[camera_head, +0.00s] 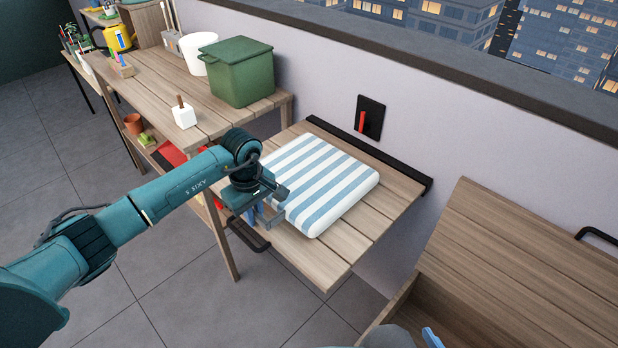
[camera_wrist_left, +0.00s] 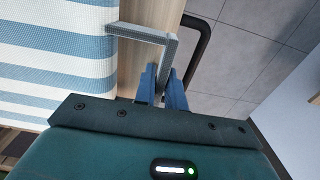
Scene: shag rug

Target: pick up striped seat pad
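The striped seat pad (camera_head: 320,185), white with blue stripes, lies flat on the slatted wooden bench (camera_head: 345,240). It also shows at the upper left of the left wrist view (camera_wrist_left: 50,60). My left gripper (camera_head: 256,218) is at the pad's near left side, by the bench's front edge. In the left wrist view its blue fingers (camera_wrist_left: 161,85) stand close together, beside the pad rather than around it. My right gripper (camera_head: 432,338) shows only as a blue tip at the bottom edge.
A black handle (camera_head: 248,236) runs along the bench front. A wooden worktable (camera_head: 150,75) with a green lidded box (camera_head: 237,70) stands at the left. An open wooden chest (camera_head: 530,255) stands at the right. A wall with a red-levered switch (camera_head: 369,117) is behind.

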